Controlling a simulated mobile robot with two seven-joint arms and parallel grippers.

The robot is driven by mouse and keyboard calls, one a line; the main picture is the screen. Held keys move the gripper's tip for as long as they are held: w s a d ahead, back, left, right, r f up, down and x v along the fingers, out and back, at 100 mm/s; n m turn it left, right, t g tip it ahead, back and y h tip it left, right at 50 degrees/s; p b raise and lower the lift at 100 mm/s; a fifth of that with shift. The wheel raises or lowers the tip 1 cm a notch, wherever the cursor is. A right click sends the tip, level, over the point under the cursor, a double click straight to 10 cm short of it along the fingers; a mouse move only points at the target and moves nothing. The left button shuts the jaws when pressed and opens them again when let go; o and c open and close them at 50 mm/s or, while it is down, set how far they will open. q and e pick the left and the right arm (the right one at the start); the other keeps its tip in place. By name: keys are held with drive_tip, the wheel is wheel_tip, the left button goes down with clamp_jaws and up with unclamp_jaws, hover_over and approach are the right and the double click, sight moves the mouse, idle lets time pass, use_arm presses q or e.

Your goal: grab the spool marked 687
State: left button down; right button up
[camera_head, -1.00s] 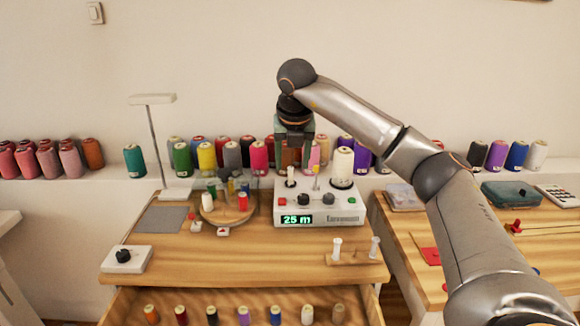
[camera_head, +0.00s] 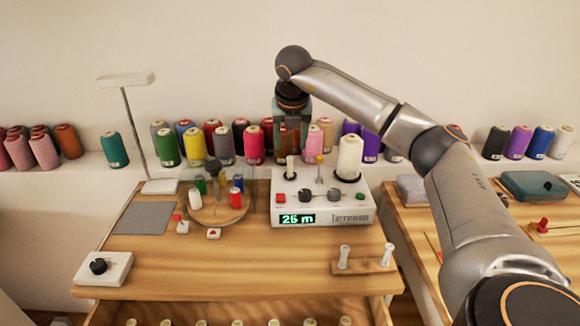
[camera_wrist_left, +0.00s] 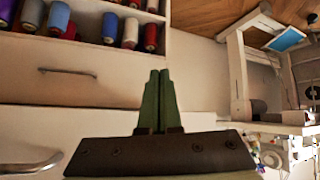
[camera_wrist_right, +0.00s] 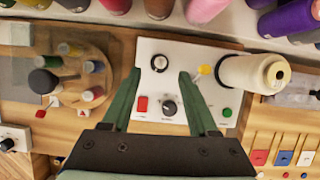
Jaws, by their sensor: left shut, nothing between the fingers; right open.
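Several thread spools stand in a row on the wall ledge, among them a teal one (camera_head: 114,149), a green one (camera_head: 166,147), a yellow one (camera_head: 184,133), a red one (camera_head: 254,144) and a purple one (camera_head: 371,146). Their labels are too small to read, so I cannot tell which is marked 687. My left gripper (camera_wrist_left: 158,78) is shut and empty, facing drawers.
The white winding machine (camera_head: 322,208), reading 25 m, bears a large white spool (camera_head: 349,158). A round wooden stand (camera_head: 222,212) with small spools is beside it. A lamp (camera_head: 138,130) rises at the left. The table's front (camera_head: 230,265) is largely clear.

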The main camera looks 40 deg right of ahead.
sight(290, 164)
drive_tip(key=x, duration=0.7)
drive_tip(key=shift+f, duration=0.45)
clamp_jaws()
